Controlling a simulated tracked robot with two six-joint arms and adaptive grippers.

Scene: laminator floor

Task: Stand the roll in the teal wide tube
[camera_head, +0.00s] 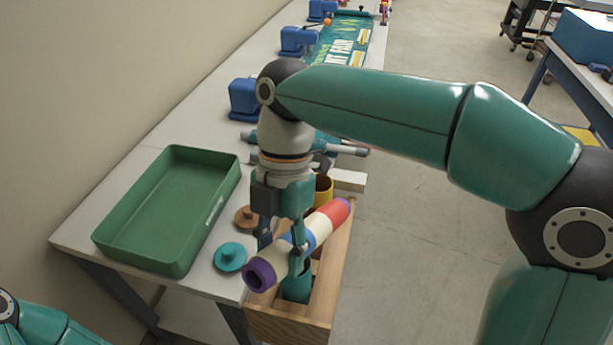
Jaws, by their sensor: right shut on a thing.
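My right gripper (284,238) is shut on the roll (320,229), above the wooden rack. The roll has purple ends with cream, blue and red bands. It lies tilted across the picture, its near purple end low at the left and its red part up at the right. The teal wide tube (297,289) stands in the wooden rack (262,322), below the roll and partly hidden by the roll and the gripper. The roll is not upright, and I cannot tell whether it touches the tube. My left gripper is out of view.
A green tray (182,257) stands empty on the left of the bench. A teal cap (230,255) and a brown cap (245,218) lie between tray and rack. A yellow tube (324,185) stands behind the roll. Blue devices (243,98) and a banner (343,42) lie farther back.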

